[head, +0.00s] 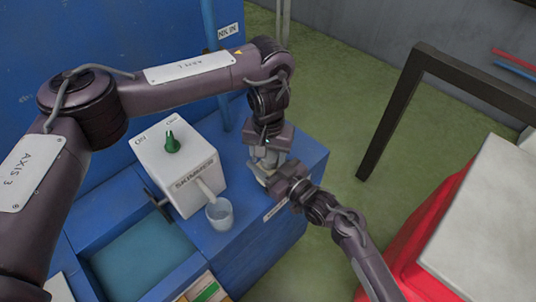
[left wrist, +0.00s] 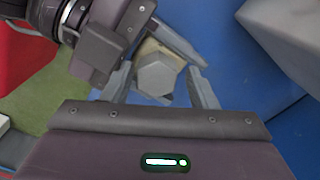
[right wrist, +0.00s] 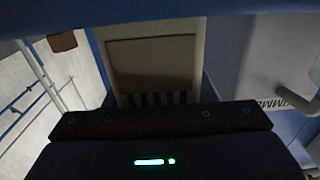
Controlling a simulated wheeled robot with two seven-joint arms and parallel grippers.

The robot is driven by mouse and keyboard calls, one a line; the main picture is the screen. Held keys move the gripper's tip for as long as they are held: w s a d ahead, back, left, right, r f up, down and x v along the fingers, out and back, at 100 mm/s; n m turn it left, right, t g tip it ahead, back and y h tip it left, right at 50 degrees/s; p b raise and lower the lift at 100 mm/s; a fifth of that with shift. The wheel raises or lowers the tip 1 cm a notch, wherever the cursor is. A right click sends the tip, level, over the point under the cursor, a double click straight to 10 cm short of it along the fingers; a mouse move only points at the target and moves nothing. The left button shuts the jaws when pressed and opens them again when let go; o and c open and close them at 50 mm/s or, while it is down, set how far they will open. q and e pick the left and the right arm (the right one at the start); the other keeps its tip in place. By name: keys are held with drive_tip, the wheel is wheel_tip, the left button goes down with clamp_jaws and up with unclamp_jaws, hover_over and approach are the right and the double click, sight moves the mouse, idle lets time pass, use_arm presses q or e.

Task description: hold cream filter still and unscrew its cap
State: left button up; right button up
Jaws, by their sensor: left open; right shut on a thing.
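The cream filter (right wrist: 152,70) fills the middle of the right wrist view, a pale block with ribs at its lower end. In the left wrist view a bit of its cream body (left wrist: 150,47) shows behind its grey hexagonal cap (left wrist: 156,74). My right gripper (head: 272,180) is shut on the filter's body from the side. My left gripper (head: 266,152) points down over the filter at the blue bench's right part. Its fingers are open, one on each side of the cap, with gaps visible. In the head view the grippers mostly hide filter and cap.
A white skimmer box (head: 178,165) with a green knob and spout stands left of the grippers, a clear cup (head: 220,214) below the spout. A blue basin (head: 145,262) lies front left.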

use_arm(q)
drive_tip(key=shift+o, duration=1)
drive_tip(key=shift+s+d, duration=0.1)
drive_tip(key=shift+d, duration=0.2)
drive_tip(key=shift+d+r, duration=0.1)
drive_tip(key=shift+r, duration=0.3)
wheel_tip(320, 180, up, 3)
drive_tip(key=shift+f, duration=0.2)
drive_tip(key=shift+r, duration=0.4)
drive_tip(key=shift+a, duration=0.2)
